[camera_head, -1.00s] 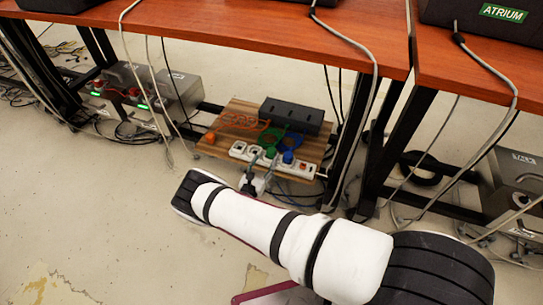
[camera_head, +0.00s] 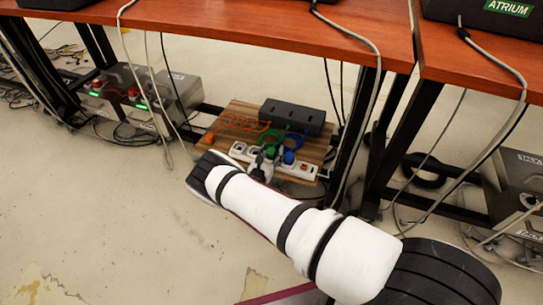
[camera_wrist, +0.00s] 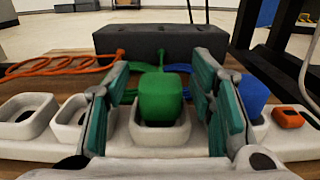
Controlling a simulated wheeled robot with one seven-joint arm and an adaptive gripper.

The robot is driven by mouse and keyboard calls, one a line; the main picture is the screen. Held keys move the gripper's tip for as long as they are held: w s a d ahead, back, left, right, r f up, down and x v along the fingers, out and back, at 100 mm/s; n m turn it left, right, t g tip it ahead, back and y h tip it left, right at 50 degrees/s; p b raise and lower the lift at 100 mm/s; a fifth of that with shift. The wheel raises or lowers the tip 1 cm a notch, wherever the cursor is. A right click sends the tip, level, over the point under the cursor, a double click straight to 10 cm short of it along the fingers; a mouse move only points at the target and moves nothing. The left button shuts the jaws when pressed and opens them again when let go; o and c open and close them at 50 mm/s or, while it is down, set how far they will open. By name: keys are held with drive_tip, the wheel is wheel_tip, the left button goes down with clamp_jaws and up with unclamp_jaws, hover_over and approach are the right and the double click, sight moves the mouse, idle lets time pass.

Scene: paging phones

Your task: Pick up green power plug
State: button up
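The green power plug (camera_wrist: 160,98) sits upright in a socket of the white power strip (camera_wrist: 60,145) in the wrist view. My gripper (camera_wrist: 165,100) is open, with one teal-padded finger on each side of the plug and a visible gap on both sides. In the head view the gripper (camera_head: 262,164) is at the power strip (camera_head: 238,150), and it partly hides the green plug. The green cable (camera_head: 270,136) shows behind it.
A blue plug (camera_wrist: 252,97) stands just right of my right finger, with an orange switch (camera_wrist: 288,117) beyond it. A black box (camera_wrist: 160,40) lies behind on the wooden board (camera_head: 222,119). The desk (camera_head: 220,20) is overhead, and its dark leg (camera_head: 352,125) stands to the right.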

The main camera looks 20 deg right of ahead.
sight(271, 152)
clamp_jaws()
drive_tip(key=shift+r, duration=0.15)
drive_tip(key=shift+r+p, duration=0.5)
drive_tip(key=shift+r, duration=0.1)
drive_tip(key=shift+s+a+r+p, duration=0.1)
drive_tip(key=shift+s+r+p, duration=0.1)
drive_tip(key=shift+r+p, duration=0.4)
drive_tip(key=shift+s+a+r+p, duration=0.1)
drive_tip(key=shift+s+r+p, duration=0.05)
drive_tip(key=shift+r+p, duration=0.4)
drive_tip(key=s+a+r+p, duration=0.2)
drive_tip(key=s+a+p, duration=0.1)
drive_tip(key=s, duration=0.4)
drive_tip(key=s+a+r+p, duration=0.2)
drive_tip(key=s+a+p, duration=0.1)
drive_tip(key=s, duration=0.4)
drive_tip(key=shift+p, duration=0.5)
drive_tip(key=shift+f, duration=0.1)
